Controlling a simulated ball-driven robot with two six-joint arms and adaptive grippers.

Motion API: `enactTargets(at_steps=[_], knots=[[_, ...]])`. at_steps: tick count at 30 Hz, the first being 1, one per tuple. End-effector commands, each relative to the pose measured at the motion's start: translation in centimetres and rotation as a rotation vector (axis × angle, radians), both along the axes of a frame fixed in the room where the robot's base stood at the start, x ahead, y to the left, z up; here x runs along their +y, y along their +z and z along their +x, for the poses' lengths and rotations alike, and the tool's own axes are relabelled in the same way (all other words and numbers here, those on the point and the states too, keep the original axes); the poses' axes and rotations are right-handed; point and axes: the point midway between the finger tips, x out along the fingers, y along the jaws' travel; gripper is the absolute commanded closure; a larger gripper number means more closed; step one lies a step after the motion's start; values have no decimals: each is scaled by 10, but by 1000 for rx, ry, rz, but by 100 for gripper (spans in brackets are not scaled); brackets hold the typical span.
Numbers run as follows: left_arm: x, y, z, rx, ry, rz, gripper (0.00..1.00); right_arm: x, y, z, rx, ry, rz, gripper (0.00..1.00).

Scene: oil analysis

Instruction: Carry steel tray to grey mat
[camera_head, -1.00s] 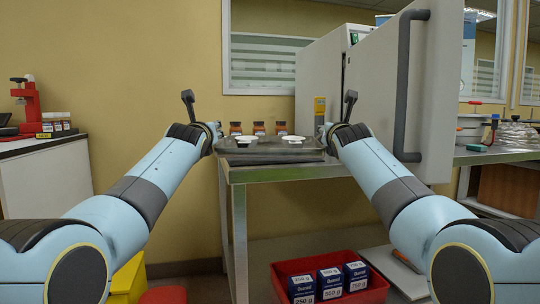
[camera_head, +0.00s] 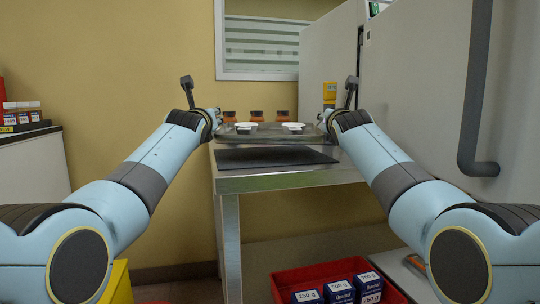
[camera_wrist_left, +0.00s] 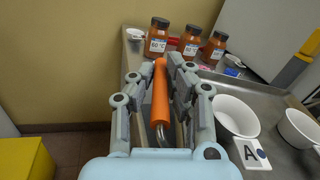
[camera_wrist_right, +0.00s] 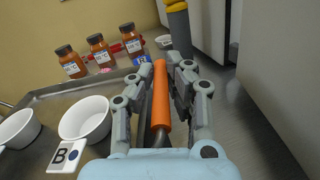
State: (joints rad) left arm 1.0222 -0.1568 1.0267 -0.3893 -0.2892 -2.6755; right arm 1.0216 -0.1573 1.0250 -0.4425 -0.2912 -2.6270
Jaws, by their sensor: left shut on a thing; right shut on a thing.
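The steel tray (camera_head: 265,137) hangs level between my two grippers, over the steel table. It bears two white bowls (camera_head: 246,128), (camera_head: 293,127); the wrist views show tags A (camera_wrist_left: 250,153) and B (camera_wrist_right: 66,156) beside them. My left gripper (camera_head: 214,122) is shut on the tray's left orange handle (camera_wrist_left: 160,95). My right gripper (camera_head: 329,123) is shut on its right orange handle (camera_wrist_right: 160,95). The dark grey mat (camera_head: 272,158) lies on the table, showing below the tray's front edge; its far part is hidden by the tray.
Several brown bottles (camera_head: 257,116) stand beyond the tray. A large grey cabinet door (camera_head: 425,90) with a dark handle stands close on the right. A red crate (camera_head: 290,282) with boxes sits low under the table. A white counter (camera_head: 35,165) is at the left.

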Motion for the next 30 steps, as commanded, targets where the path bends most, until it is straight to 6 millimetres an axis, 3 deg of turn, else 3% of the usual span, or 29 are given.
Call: enactTargets(at_steps=[8,28,29,30], knots=[[3,-3,0,-1,4,4,100,-3,-4,0,0,-4,-4,100],[3,-41,0,0,5,5,100,-3,-42,0,1,-5,-5,100],[3,-43,0,2,5,4,86,-3,-43,0,2,-6,-4,86],[3,-42,0,1,5,4,80,-3,-42,0,1,-6,-4,80]])
